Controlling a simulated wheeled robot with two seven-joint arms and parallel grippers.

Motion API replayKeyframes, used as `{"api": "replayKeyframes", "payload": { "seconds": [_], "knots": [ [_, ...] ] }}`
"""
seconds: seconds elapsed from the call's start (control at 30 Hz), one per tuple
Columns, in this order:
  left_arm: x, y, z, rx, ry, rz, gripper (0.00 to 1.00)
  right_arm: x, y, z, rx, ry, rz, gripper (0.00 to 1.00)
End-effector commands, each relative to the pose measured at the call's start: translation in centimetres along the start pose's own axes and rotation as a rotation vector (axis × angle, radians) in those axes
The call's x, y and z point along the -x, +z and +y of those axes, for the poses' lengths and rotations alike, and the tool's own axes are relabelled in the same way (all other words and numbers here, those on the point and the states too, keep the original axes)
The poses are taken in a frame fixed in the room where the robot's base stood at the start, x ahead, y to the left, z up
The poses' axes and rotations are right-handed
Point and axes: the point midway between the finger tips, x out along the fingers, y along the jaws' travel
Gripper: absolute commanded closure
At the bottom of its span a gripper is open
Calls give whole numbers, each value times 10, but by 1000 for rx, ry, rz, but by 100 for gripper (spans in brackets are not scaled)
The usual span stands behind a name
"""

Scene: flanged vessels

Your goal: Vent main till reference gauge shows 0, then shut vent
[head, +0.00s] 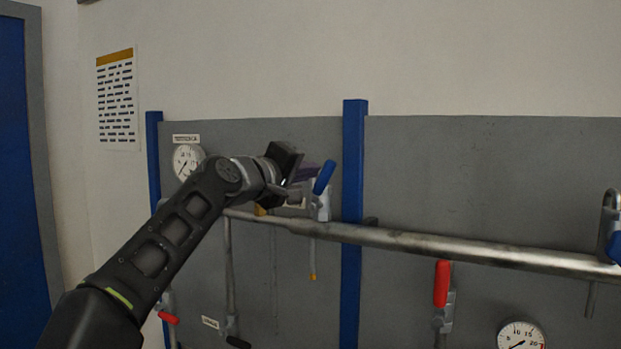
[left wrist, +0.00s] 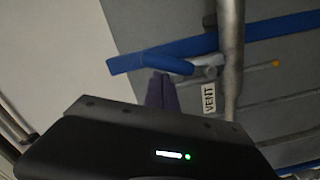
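The vent valve (head: 320,205) sits on the main pipe, and its blue lever (head: 324,177) is tilted up and to the right. The lever also shows in the left wrist view (left wrist: 152,64), near the VENT label (left wrist: 209,98). My left gripper (head: 308,173) is just left of the lever. Its purple fingers (left wrist: 162,90) look close together with nothing visible between them; whether they touch the lever I cannot tell. A round gauge (head: 187,161) under a blurred label is at upper left; its needle is too small to read surely. My right gripper is not in view.
The main pipe (head: 450,246) crosses the grey panel (head: 480,170), passing a blue post (head: 353,180). A red-handled valve (head: 441,284) and another gauge (head: 521,336) are at lower right. Another blue-handled valve (head: 613,245) is at the right edge. A notice (head: 118,100) hangs at left.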

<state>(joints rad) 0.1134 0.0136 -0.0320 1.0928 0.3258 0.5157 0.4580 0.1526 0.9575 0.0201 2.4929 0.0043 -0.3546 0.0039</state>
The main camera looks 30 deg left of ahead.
Motion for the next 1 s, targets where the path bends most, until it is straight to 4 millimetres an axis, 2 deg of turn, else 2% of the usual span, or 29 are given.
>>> {"api": "replayKeyframes", "payload": {
  "seconds": [0.47,1.0],
  "knots": [
    [-2,39,1,-452,-21,-2,100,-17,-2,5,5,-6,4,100],
    [-4,77,-16,-939,-45,-3,100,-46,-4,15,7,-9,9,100]
  ]
}}
